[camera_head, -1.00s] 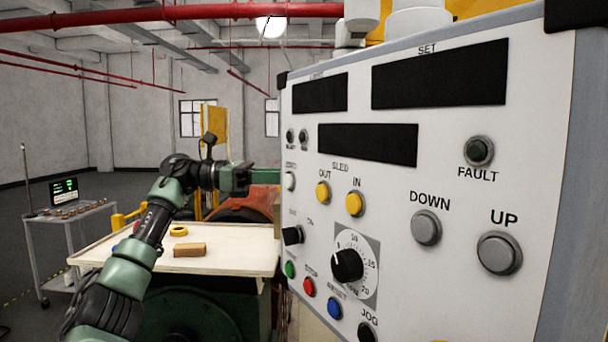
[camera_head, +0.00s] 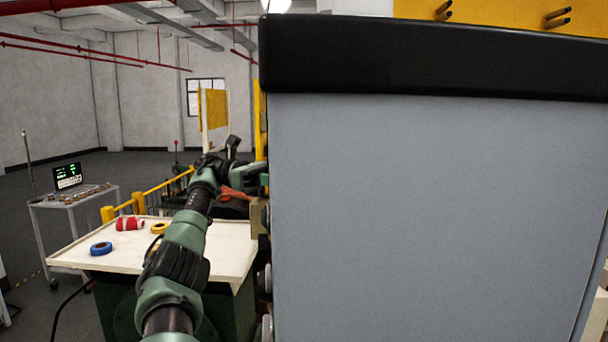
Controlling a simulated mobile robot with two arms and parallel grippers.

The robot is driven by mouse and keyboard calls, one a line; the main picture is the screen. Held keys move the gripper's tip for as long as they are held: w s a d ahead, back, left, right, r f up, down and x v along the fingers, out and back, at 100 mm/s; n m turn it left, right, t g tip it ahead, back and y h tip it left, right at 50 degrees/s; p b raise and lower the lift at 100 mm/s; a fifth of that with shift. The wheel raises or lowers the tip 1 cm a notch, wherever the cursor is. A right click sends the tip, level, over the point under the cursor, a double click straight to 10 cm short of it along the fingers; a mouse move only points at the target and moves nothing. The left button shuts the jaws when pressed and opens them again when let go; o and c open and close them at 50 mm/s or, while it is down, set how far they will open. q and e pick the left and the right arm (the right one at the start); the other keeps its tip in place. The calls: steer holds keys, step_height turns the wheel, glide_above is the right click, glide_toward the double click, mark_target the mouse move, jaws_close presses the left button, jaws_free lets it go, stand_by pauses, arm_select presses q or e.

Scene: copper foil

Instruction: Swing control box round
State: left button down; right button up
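The control box (camera_head: 430,220) fills the right half of the head view. Its plain grey side with a black top edge (camera_head: 430,60) faces me. Its front panel is turned away to the left, and only a few knobs (camera_head: 266,278) stick out past the box's left edge. My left arm reaches from the bottom up to the box's far left edge. The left gripper's end is hidden behind the box, so its fingers and any contact with the box do not show. My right gripper is not in view.
A cream worktop (camera_head: 215,250) lies left of the box, with a blue tape roll (camera_head: 101,248), a red-and-white roll (camera_head: 129,223) and a yellow ring (camera_head: 159,228). A trolley with a small screen (camera_head: 68,176) stands at far left. Open floor lies behind it.

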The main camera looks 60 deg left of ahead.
arm_select(q)
steer(key=shift+d+f, duration=0.1)
steer(key=shift+f, duration=0.2)
steer(key=c, duration=1.3)
jaws_free()
steer(key=shift+c, duration=0.2)
steer(key=shift+o, duration=0.2)
steer(key=shift+w, duration=0.1)
steer(key=shift+r, duration=0.15)
